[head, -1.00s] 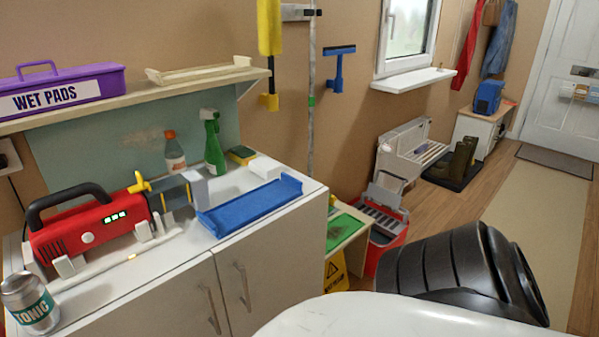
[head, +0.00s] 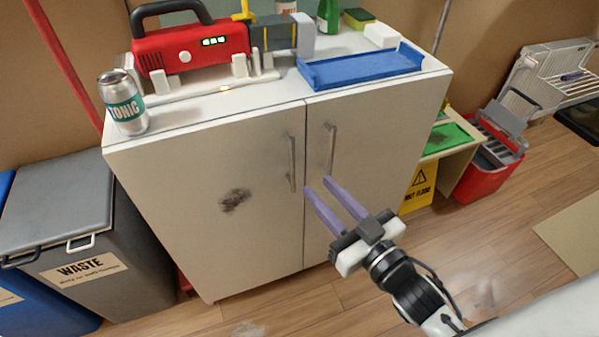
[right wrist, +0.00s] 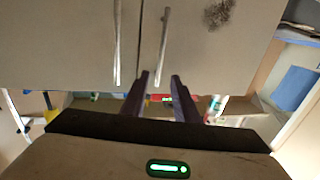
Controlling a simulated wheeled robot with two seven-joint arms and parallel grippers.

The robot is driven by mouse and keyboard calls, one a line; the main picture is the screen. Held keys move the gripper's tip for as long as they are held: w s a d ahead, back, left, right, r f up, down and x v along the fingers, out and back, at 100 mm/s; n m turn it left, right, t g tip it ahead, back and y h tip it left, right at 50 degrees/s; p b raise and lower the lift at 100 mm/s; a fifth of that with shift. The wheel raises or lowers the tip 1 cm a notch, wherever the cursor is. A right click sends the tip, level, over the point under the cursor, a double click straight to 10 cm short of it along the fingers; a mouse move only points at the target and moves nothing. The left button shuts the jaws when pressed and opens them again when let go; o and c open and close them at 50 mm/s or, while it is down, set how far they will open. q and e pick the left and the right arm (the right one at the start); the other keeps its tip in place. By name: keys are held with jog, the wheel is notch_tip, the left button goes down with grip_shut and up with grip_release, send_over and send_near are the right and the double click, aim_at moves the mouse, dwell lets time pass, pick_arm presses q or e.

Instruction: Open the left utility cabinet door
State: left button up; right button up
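The utility cabinet (head: 250,115) is white with two closed doors. The left door (head: 230,240) has a dark smudge and a vertical bar handle (head: 292,163) near its right edge. The right door (head: 385,140) has a similar handle (head: 331,150). My right gripper (head: 318,185) is open and empty, its two purple fingers pointing at the doors just below the handles. In the right wrist view, my right gripper (right wrist: 161,76) shows a gap between its fingers, and the left door's handle (right wrist: 163,45) lies past the fingertips. My left gripper is not in view.
On the cabinet top stand a red machine (head: 190,50), a tonic can (head: 123,103) and a blue tray (head: 360,67). A grey waste bin (head: 60,205) stands beside the cabinet's left side. A yellow floor sign (head: 420,185) and a red box (head: 485,170) are at the right.

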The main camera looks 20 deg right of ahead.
aim_at(294, 159)
jog(key=x, duration=0.9)
jog(key=shift+w+a, duration=0.1)
jog(key=shift+w, duration=0.25)
grip_shut()
